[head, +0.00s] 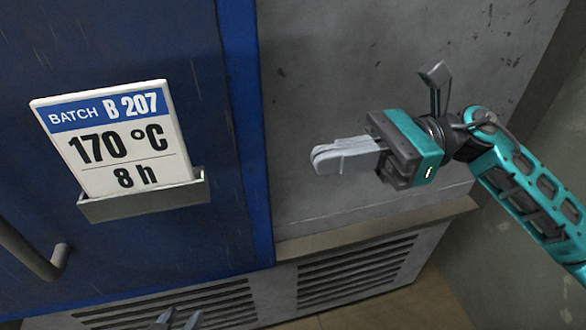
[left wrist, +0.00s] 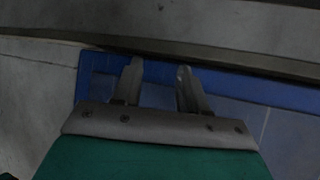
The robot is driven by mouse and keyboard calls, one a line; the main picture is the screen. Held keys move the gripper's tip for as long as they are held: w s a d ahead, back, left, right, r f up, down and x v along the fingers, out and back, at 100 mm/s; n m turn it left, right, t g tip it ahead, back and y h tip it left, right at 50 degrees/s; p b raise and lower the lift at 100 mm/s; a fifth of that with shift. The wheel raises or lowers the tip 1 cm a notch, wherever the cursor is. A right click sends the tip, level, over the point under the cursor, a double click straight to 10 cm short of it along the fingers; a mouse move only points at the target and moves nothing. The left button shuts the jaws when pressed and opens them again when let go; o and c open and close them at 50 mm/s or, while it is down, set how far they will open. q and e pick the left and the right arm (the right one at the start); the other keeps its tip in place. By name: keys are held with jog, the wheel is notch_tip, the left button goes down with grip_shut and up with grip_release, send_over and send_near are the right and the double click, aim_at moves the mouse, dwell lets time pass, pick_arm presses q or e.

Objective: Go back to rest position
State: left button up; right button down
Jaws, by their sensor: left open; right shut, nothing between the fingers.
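My right gripper (head: 345,157) is at the right of the head view, its fingers together and empty, pointing left in front of the grey metal panel. Its teal arm comes in from the right edge. Only the fingertips of my left gripper (head: 180,321) show at the bottom edge of the head view, below the card. In the left wrist view the left gripper (left wrist: 153,78) has its two fingers apart with nothing held between them. They point at a blue strip and a grey surface.
A blue door (head: 140,45) carries a white card (head: 125,145) reading "BATCH B 207, 170 °C, 8 h" in a metal holder (head: 145,203). A bar handle (head: 28,250) is at the lower left. A ledge (head: 375,228) and vent grilles (head: 355,270) run below the grey panel (head: 330,80).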

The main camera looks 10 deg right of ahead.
jog(key=w+d+f+m+t+h+p, duration=0.25)
jog(key=m+t, duration=0.35)
jog(key=m, duration=0.5)
jog(key=w+d+f+m+t+h+p, duration=0.1)
jog(key=w+m+t, duration=0.2)
jog(key=m+t, duration=0.55)
jog(key=w+d+f+m+t+h+p, duration=0.2)
jog(key=m+t, duration=0.3)
jog(key=m, duration=0.8)
pick_arm(q)
jog(key=shift+y, duration=0.5)
jog(key=a+r+p, duration=0.1)
jog(key=s+a+r, duration=0.1)
jog(key=r+p, duration=0.1)
jog(key=r, duration=0.1)
jog(key=shift+s+a+p, duration=0.25)
jog(key=shift+a+p, duration=0.05)
jog(key=shift+a, duration=0.1)
pick_arm(e)
jog(key=s+f+m+g+h, duration=0.3)
jog(key=s+f+m+h, duration=0.2)
jog(key=f+m, duration=0.5)
jog(key=s+d+f+m+g+h, duration=0.1)
jog(key=s+f+m+g+h, duration=0.3)
jog(key=s+f+m, duration=0.3)
notch_tip(320, 180, down, 6)
jog(key=m+h, duration=0.1)
jog(key=m, duration=0.1)
jog(key=shift+r+m, duration=0.25)
jog(key=shift+m, duration=0.1)
